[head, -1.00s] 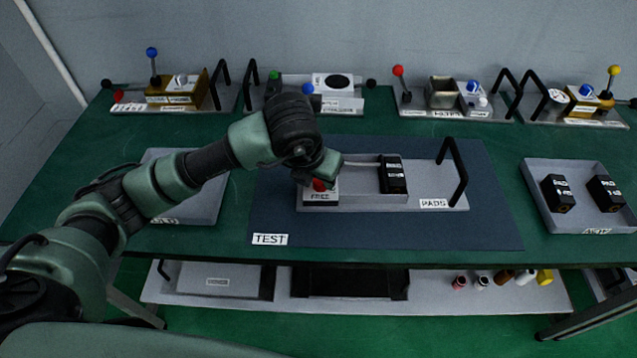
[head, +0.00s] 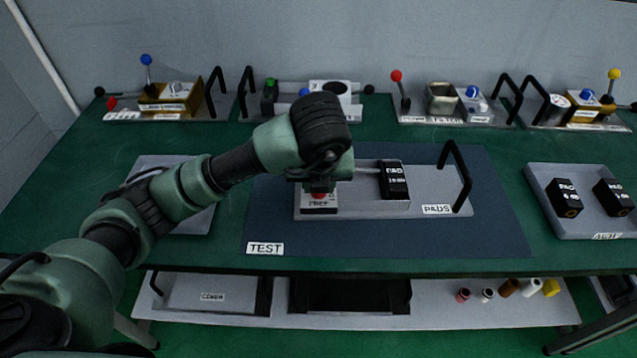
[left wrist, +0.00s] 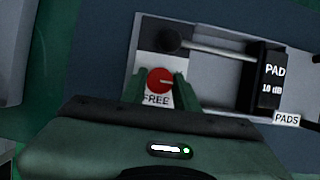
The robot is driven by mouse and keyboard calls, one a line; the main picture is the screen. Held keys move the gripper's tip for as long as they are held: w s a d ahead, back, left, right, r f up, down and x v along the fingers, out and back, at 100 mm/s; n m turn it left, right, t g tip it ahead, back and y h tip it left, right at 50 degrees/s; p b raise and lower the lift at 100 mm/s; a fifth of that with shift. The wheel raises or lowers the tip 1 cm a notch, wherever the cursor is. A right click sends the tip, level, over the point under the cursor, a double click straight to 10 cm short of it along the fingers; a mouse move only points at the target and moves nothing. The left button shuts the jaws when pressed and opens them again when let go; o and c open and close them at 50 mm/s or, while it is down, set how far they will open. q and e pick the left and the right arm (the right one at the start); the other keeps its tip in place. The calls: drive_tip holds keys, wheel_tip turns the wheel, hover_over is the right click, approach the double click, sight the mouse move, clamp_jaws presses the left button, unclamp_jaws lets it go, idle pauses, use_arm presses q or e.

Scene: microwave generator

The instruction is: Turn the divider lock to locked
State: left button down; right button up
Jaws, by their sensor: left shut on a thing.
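A grey tray marked PADS (head: 365,207) lies on the dark blue TEST mat (head: 400,235). At its left end is a red round knob (head: 318,195) on a light block with a label reading FREE. The knob also shows in the left wrist view (left wrist: 159,80), with a small pale mark on its right side. My left gripper (head: 319,184) points down over it. In the left wrist view its fingers (left wrist: 163,88) stand on both sides of the knob, shut on it. The label is partly covered. My right gripper is not in view.
A black PAD block (head: 394,181) sits in the tray, joined to a metal rod. A tall black handle (head: 458,178) rises at the tray's right end. A grey tray (head: 585,225) with two black pads stands right. Several units with levers line the back.

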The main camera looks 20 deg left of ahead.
use_arm(q)
drive_tip(key=c, duration=1.3)
unclamp_jaws()
drive_tip(key=shift+c, duration=0.2)
drive_tip(key=shift+r, duration=0.15)
drive_tip(key=p+v, duration=0.1)
drive_tip(key=v, duration=0.5)
drive_tip(key=shift+r+p, duration=0.1)
drive_tip(key=shift+p, duration=0.25)
drive_tip(key=shift+s+d+r, duration=0.1)
drive_tip(key=shift+s+r, duration=0.3)
drive_tip(key=shift+r, duration=0.2)
